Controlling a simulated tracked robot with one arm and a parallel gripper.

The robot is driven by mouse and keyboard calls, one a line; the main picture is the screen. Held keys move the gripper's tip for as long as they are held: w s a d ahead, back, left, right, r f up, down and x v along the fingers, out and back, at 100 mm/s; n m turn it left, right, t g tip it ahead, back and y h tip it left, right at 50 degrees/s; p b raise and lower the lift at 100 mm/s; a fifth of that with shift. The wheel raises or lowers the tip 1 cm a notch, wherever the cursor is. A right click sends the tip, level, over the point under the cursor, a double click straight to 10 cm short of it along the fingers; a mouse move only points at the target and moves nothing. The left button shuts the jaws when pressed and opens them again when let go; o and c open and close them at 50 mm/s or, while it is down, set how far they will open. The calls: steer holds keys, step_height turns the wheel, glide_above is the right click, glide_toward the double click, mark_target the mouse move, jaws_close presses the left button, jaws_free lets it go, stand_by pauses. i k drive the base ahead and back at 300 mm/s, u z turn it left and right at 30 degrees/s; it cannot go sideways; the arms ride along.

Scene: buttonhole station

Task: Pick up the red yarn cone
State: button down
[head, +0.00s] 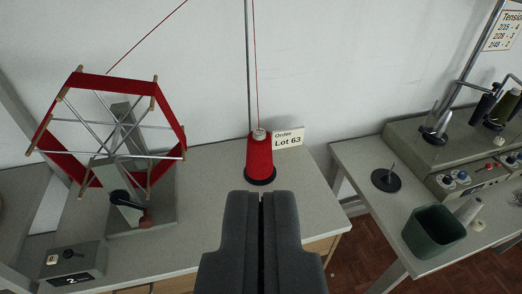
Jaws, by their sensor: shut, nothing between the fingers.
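The red yarn cone (259,157) stands upright on a dark round base on the grey table, close to the wall. A thin red thread runs up from its pale tip beside a vertical metal rod. My gripper (261,197) is in the lower middle of the view, its dark fingers shut with nothing between them. In the picture the fingertips lie just below the cone's base, apart from it. The cone is in full view.
A winding reel (112,125) with red yarn stands left of the cone. A card reading "Order Lot 63" (288,138) is right behind it. A switch box (75,262) sits front left. A gap separates the right table, which holds a green bin (433,231) and a machine (455,150).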

mark_target(259, 165)
steer(key=z, duration=0.05)
steer(key=k, duration=0.35)
steer(key=z, duration=0.15)
steer(key=i, duration=1.8)
steer(key=u, duration=0.7)
